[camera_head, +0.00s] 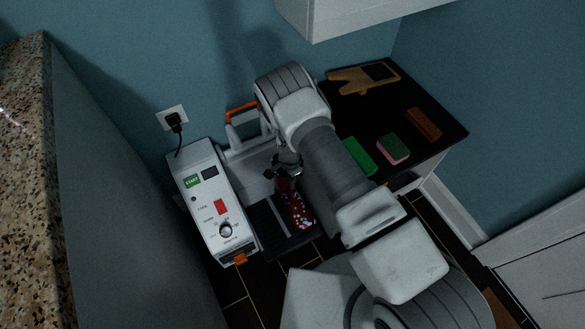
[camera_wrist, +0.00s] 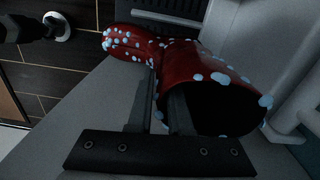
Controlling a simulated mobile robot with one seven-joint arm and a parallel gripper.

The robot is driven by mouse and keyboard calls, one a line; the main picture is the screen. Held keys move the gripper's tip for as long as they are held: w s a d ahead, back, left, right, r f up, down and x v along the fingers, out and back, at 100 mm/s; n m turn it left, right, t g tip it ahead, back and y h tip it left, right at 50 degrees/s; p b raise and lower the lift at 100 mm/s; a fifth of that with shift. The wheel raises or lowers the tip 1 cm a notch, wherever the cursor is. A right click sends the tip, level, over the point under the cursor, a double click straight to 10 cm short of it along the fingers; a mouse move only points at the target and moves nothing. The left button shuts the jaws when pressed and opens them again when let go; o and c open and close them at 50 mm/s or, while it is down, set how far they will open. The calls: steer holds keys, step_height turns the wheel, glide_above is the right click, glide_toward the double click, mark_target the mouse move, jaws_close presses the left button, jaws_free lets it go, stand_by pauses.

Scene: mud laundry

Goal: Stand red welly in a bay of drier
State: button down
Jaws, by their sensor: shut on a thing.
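The red welly with pale blue dots (camera_head: 299,211) is upright or slightly tilted over the dark tray of the drier in the head view. My gripper (camera_head: 287,172) is shut on it near its top. In the wrist view the welly (camera_wrist: 185,62) shows its dark opening at right and its toe at left, with my gripper's fingers (camera_wrist: 160,105) at the rim by the opening. The drier (camera_head: 207,207) is a white unit with a START panel, a red switch and a dial. My arm hides part of its bays, and I cannot tell whether the sole touches the tray.
A black-topped bench (camera_head: 417,97) at right holds a green block (camera_head: 358,156), a pink and green sponge (camera_head: 393,149), a brown block (camera_head: 424,124) and a wooden item (camera_head: 355,81). A speckled counter (camera_head: 25,170) stands at left. A white cabinet (camera_head: 345,14) overhangs behind.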

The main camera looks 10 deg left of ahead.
mark_target(294, 195)
steer(key=shift+w, duration=0.55)
steer(key=shift+w+f, duration=0.1)
steer(key=shift+f+b, duration=1.95)
steer(key=shift+f, duration=1.3)
steer(key=shift+m, duration=0.5)
